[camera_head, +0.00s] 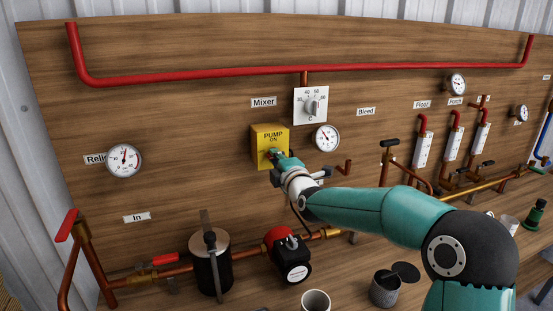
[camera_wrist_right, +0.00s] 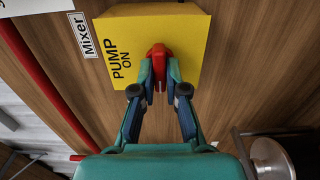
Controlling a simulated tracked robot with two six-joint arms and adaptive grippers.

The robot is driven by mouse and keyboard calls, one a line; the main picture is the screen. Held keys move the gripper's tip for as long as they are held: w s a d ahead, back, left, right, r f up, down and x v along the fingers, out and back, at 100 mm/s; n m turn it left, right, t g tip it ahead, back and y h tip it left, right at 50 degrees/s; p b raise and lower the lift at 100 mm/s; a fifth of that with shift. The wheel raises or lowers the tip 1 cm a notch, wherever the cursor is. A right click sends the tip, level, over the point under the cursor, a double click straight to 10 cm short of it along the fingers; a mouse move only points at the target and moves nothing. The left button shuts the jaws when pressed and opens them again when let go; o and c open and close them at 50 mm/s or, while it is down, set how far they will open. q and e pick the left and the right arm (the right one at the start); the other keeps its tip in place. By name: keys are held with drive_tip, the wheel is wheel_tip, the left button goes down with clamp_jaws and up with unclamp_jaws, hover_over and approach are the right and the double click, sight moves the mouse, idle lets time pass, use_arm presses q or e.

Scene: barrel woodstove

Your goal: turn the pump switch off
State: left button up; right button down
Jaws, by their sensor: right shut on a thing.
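The pump switch is a yellow box (camera_head: 264,137) on the wooden panel, marked PUMP ON. Its red knob (camera_wrist_right: 158,50) shows in the right wrist view, on the box's front face. My right gripper (camera_head: 274,154) is at the box's front in the head view and hides the knob there. In the right wrist view my right gripper's fingers (camera_wrist_right: 159,70) are closed on the red knob, one on each side. My left gripper is not in view.
Close around the box are the white mixer dial (camera_head: 311,105) above right, a round gauge (camera_head: 326,138) to the right and the red pipe (camera_head: 200,75) above. Below stand a dark canister (camera_head: 212,268), a red pump (camera_head: 287,255) and a cup (camera_head: 316,301).

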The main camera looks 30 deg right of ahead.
drive_tip(key=shift+f, duration=0.1)
drive_tip(key=c, duration=1.2)
unclamp_jaws()
drive_tip(key=shift+w, duration=0.1)
drive_tip(key=v, duration=1.2)
